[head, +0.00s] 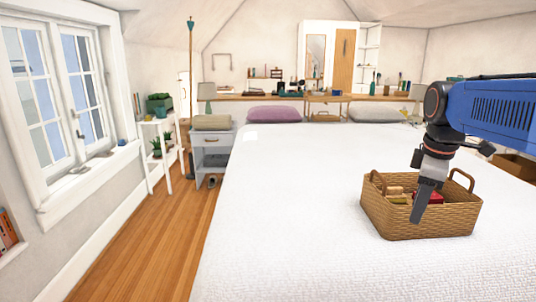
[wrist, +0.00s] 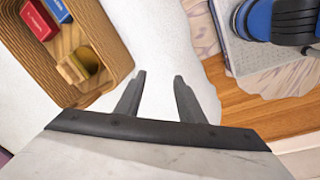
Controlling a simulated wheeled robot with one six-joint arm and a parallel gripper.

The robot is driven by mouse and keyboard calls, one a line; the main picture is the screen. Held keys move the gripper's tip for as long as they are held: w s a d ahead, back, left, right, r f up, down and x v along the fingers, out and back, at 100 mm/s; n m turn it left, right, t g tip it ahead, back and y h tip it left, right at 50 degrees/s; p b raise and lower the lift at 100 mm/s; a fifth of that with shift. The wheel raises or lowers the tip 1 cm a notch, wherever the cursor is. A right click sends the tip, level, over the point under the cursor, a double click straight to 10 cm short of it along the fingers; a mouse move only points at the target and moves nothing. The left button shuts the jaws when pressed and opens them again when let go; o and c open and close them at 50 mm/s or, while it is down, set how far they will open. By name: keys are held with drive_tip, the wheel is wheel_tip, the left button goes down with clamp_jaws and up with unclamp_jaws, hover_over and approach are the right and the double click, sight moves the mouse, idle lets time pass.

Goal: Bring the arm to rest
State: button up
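My gripper (head: 420,205) hangs pointing down at the right of the head view, in front of the wicker basket (head: 445,224) as seen from there. In the wrist view my gripper (wrist: 159,77) has its two fingers apart, with only white bedding between them. The basket (wrist: 108,28) lies to the left of the fingers in that view, apart from them. In it are a red box (wrist: 38,20), a blue item (wrist: 59,9) and a yellowish wooden block (wrist: 78,65). My blue arm reaches in from the right edge of the head view.
The basket stands on a wide white bed (head: 290,210), otherwise clear in front. Pillows (head: 275,115) and a long shelf (head: 290,97) are at the far end. A grey nightstand (head: 212,150), a white plant stand (head: 158,150) and bare wooden floor (head: 165,235) lie left.

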drive_tip(key=s+a+f+m+t, duration=0.1)
drive_tip(key=s+a+f+m, duration=0.2)
drive_tip(key=s+f+m, duration=0.2)
drive_tip(key=s+a+f+m+t, duration=0.2)
drive_tip(key=s+a+f+m, duration=0.2)
drive_tip(key=s+f, duration=0.5)
drive_tip(key=s+m, duration=0.2)
drive_tip(key=shift+s+f, duration=0.3)
drive_tip(key=shift+s, duration=0.1)
drive_tip(key=shift+a, duration=0.1)
